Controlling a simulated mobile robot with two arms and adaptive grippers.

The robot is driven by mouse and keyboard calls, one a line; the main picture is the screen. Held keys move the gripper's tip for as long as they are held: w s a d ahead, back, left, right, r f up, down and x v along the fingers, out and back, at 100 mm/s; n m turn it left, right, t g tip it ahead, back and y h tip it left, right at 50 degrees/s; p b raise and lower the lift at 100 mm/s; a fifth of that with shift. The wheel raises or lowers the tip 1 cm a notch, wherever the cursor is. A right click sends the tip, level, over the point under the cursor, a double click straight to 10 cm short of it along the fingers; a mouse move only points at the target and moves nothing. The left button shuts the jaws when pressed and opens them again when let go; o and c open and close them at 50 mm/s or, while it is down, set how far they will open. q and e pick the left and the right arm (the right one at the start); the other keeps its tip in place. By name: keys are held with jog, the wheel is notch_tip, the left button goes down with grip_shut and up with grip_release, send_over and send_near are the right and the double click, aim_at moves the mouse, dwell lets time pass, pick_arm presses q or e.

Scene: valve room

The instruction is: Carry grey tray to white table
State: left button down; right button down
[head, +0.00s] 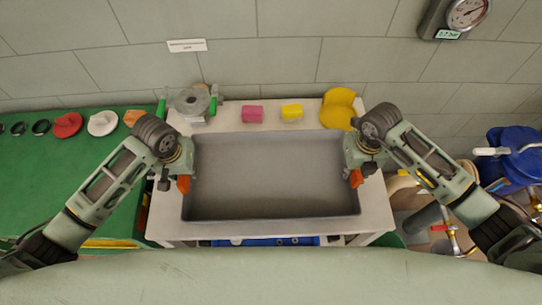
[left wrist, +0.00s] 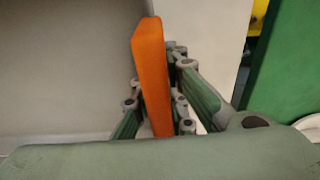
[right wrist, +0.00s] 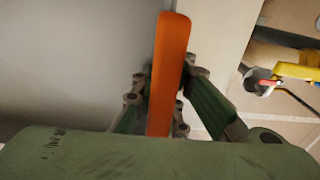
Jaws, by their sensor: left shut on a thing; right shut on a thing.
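The empty grey tray (head: 272,175) is level over the white table (head: 375,215), inside its edges; I cannot tell whether it touches the top. My left gripper (head: 180,180) is shut on the orange handle at the tray's left end, which shows in the left wrist view (left wrist: 152,75). My right gripper (head: 354,176) is shut on the orange handle at the right end, which shows in the right wrist view (right wrist: 168,75). The handles' lower parts are hidden by the grippers.
Along the white table's back stand a round grey part (head: 192,101), a pink block (head: 252,114), a yellow block (head: 291,113) and a yellow piece (head: 340,106). A green table (head: 60,185) adjoins on the left. A blue drum (head: 518,155) and pipework stand at the right.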

aim_at(191, 180)
pick_arm(q)
jog(key=shift+a, duration=0.15)
pick_arm(e)
jog(key=shift+a+r, duration=0.1)
jog(key=shift+a, duration=0.1)
